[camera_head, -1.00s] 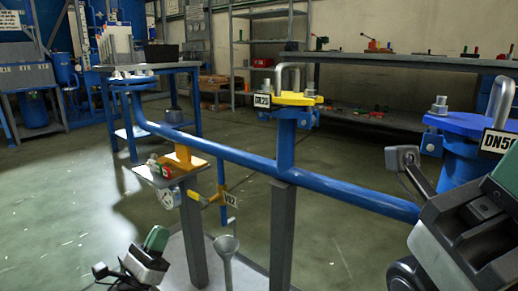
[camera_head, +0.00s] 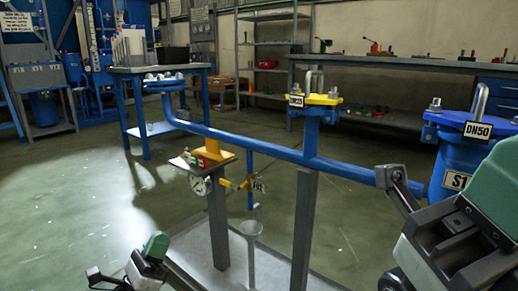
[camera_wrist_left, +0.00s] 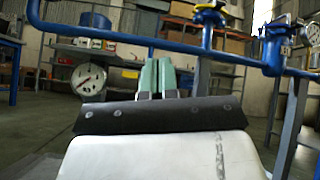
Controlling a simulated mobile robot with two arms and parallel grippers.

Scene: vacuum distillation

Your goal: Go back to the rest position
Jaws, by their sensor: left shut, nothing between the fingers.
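My left gripper (camera_head: 157,244) is at the lower left in the head view, low in front of the pipe frame and apart from it. In the left wrist view its two green fingers (camera_wrist_left: 153,76) are together with nothing between them. My right gripper (camera_head: 496,182) is at the lower right edge in the head view, in front of the blue vessel (camera_head: 452,182). Its green finger part and dark body show, but its jaw opening does not.
A blue pipe (camera_head: 255,146) crosses ahead on grey posts (camera_head: 304,220), with a yellow flange (camera_head: 322,100). A gauge (camera_head: 201,186), a small valve (camera_head: 243,184) and a grey funnel (camera_head: 250,228) are below it. The floor (camera_head: 80,205) at left is clear.

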